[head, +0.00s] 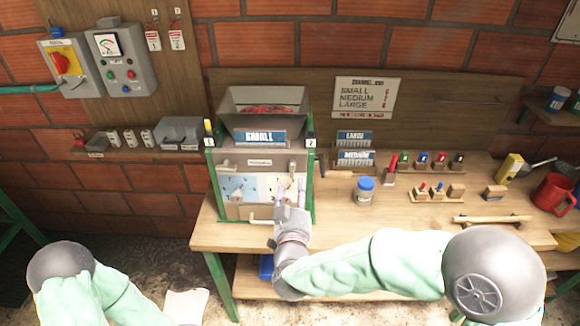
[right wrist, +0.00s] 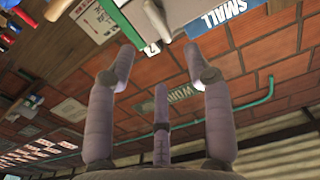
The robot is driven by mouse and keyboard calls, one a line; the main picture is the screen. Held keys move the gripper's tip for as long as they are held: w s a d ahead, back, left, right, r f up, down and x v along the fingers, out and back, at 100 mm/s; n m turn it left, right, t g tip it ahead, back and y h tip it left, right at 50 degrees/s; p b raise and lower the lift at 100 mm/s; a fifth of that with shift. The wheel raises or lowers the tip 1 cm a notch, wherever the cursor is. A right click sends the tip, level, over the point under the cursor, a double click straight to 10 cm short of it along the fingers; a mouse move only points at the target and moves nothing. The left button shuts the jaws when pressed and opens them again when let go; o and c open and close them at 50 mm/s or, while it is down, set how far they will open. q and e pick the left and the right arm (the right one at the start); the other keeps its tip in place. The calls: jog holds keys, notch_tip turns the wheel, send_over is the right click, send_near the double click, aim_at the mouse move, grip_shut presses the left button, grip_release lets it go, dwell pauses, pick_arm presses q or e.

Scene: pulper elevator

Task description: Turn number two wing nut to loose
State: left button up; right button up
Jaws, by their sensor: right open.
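The pulper (head: 262,165) stands on the bench with a "SMALL" sign on its hopper. A small "2" tag (head: 311,142) marks its right green post, and the tag also shows in the right wrist view (right wrist: 152,49). A dark piece (head: 309,122) stands above the tag; I cannot tell whether it is the wing nut. A "1" tag (head: 208,142) with a yellow-topped piece above it marks the left post. My right gripper (head: 290,190) is in front of the panel's right part, below the "2" tag. In the right wrist view its fingers (right wrist: 160,70) are spread and empty. My left gripper is not clearly visible.
A lidded jar (head: 365,191), size signs (head: 355,139) and several colored markers stand right of the pulper. A red mug (head: 552,194) is at the far right. A wooden bar (head: 492,219) lies near the front edge. Switch boxes (head: 122,62) hang at the left.

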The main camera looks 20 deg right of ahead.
aim_at(294, 170)
jog(key=b+x, duration=0.1)
jog(key=x, duration=0.9)
jog(key=shift+f, duration=0.1)
grip_shut()
